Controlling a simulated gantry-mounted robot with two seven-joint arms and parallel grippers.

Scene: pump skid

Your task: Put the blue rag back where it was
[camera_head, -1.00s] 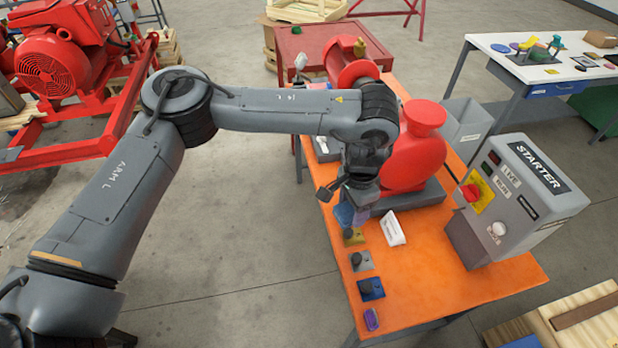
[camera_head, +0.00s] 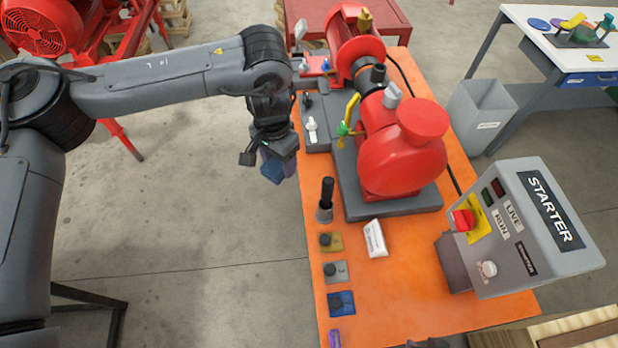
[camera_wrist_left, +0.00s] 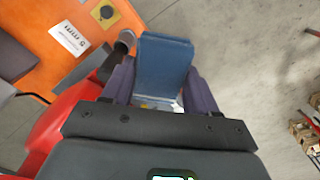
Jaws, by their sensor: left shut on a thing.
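The blue rag (camera_head: 272,170) hangs at the tip of my left gripper (camera_head: 281,158) in the head view, off the left edge of the orange table (camera_head: 402,262) with grey floor behind it. In the left wrist view the rag (camera_wrist_left: 163,68) is a flat blue, folded-looking piece between the two finger pads, and my left gripper (camera_wrist_left: 162,88) is shut on it. The floor and the table edge show beyond it. My right gripper is not in view.
A red pump (camera_head: 403,150) stands on a grey base. Yellow (camera_head: 331,242), grey (camera_head: 337,272) and blue (camera_head: 341,303) knobbed blocks line the table's left edge, near a black-handled tool (camera_head: 326,198) and white sign (camera_head: 376,238). The starter box (camera_head: 525,225) stands right.

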